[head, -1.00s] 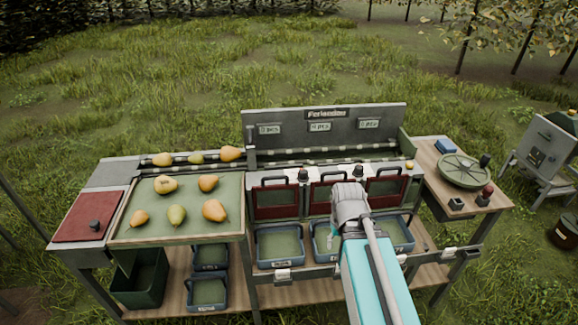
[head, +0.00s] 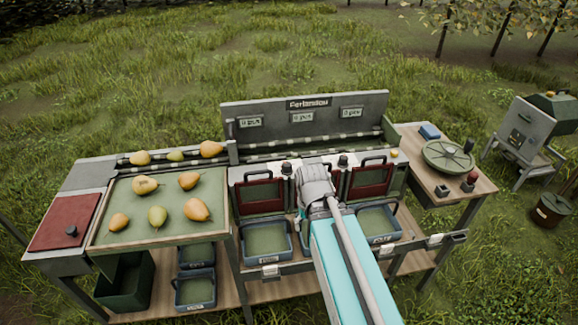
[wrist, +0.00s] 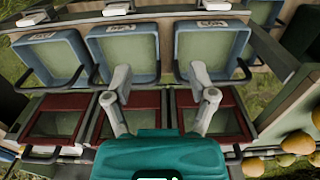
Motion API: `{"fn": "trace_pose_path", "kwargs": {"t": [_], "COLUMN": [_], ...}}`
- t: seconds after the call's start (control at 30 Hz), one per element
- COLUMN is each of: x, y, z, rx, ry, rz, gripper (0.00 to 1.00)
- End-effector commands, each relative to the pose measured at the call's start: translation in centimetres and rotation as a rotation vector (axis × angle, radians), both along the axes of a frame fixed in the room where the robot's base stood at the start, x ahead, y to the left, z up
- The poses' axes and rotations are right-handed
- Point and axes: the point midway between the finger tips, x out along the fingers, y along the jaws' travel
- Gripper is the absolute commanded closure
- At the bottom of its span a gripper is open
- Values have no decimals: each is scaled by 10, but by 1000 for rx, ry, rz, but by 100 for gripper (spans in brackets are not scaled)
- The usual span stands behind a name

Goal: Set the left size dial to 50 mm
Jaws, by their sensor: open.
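The left size dial (head: 287,168) is a small dark knob on the pale strip along the sorter, between the left and middle red gates. The right size dial (head: 343,160) is a similar knob to its right. My gripper (head: 315,185) is over the middle gate, to the right of the left dial; my arm hides its fingers in the head view. In the wrist view my gripper (wrist: 163,92) is open, its two fingers apart with nothing between them. I cannot make out either dial there, nor read a dial setting.
Red gates stand left (head: 258,192) and right (head: 370,178) of my arm, with upright black handles. Blue bins (head: 264,254) sit below. Several pears lie on the green tray (head: 190,232) at left. A grey display panel (head: 300,108) stands behind the dials.

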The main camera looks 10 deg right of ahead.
Motion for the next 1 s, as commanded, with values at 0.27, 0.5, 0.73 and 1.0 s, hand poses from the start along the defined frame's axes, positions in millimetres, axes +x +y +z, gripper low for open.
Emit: {"fn": "trace_pose_path", "kwargs": {"t": [0.27,0.5,0.73,1.0], "x": [43,122,207,274], "y": [13,12,12,12], "z": [21,57,94,120], "rx": [0,0,1,1], "ry": [0,0,-1,-1], "rz": [-98,-299,-528,-726], "gripper": [13,13,13,13]}}
